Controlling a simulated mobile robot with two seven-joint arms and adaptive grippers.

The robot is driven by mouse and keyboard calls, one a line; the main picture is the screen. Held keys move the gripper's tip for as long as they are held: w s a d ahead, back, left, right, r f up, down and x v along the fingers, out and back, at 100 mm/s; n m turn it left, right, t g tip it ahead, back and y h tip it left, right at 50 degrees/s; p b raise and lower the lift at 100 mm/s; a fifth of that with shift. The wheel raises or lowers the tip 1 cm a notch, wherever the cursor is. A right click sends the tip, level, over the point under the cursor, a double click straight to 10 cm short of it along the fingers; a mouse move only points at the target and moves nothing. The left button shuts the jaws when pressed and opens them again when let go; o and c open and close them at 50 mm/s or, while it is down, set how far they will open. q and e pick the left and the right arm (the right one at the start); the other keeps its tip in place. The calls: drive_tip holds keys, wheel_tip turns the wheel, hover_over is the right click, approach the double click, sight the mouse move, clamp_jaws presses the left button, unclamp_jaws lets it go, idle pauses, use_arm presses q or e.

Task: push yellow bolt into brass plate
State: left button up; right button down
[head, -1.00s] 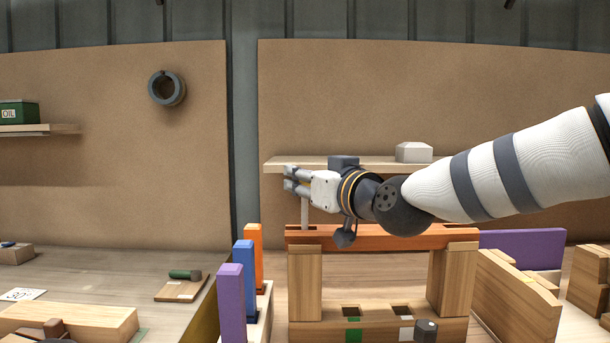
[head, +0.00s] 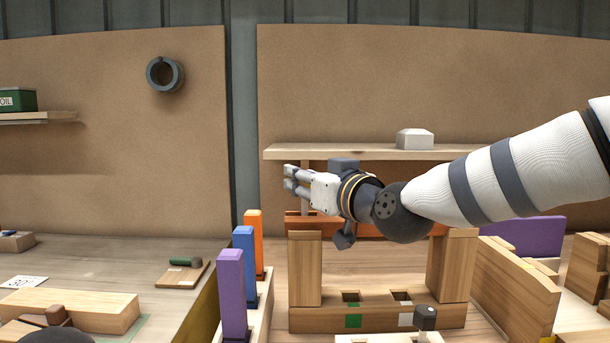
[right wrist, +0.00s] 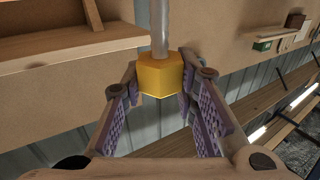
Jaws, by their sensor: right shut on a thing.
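The yellow bolt (right wrist: 160,73) shows in the right wrist view as a yellow hexagonal head with a grey shank running up out of the picture. The purple-padded fingers of my right gripper (right wrist: 160,88) are shut on the head, one on each side. In the head view my right gripper (head: 294,182) reaches left, above the wooden frame and in front of the wall shelf. I cannot make out the bolt there. I cannot pick out a brass plate in either view. My left gripper is not in view.
Two wooden posts (head: 305,270) stand on a slotted wooden base (head: 380,318). A red-brown bar (head: 300,224) shows behind them. Purple (head: 232,290), blue (head: 243,262) and orange (head: 254,243) uprights stand to the left. A wall shelf (head: 350,152) is behind.

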drive_tip(key=shift+f, duration=1.45)
drive_tip(key=c, duration=1.2)
unclamp_jaws()
drive_tip(key=shift+f, duration=0.1)
drive_tip(key=v, duration=1.2)
